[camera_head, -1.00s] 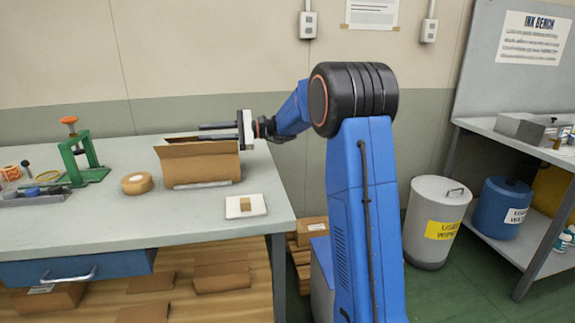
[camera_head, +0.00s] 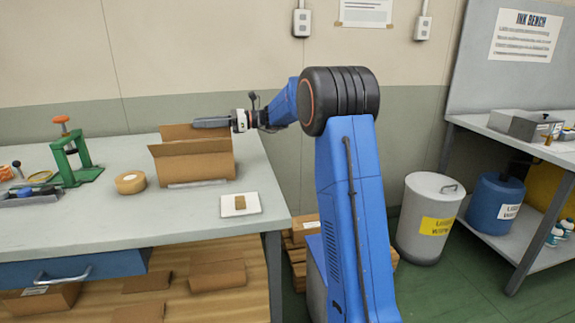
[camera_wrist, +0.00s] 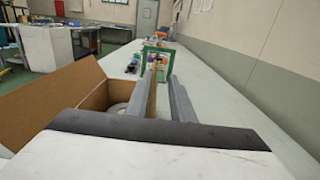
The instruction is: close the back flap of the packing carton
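The brown packing carton (camera_head: 205,168) stands on the grey bench with its top open. Its front flap (camera_head: 190,147) tilts up and outward. Its back flap (camera_head: 178,132) stands up at the far side, partly hidden by my gripper (camera_head: 197,123). In the wrist view, my gripper (camera_wrist: 162,76) has its two grey fingers apart with a gap between them. The back flap (camera_wrist: 139,98) shows as a brown strip along the left finger; whether they touch I cannot tell. The front flap (camera_wrist: 50,103) spreads at left, and a round roll (camera_wrist: 117,109) lies inside the carton.
On the bench (camera_head: 90,220) are a tape roll (camera_head: 130,182) left of the carton, a green press (camera_head: 72,160) farther left and a white pad (camera_head: 240,204) at front right. The wall (camera_head: 150,110) stands behind the bench. The bench front is mostly clear.

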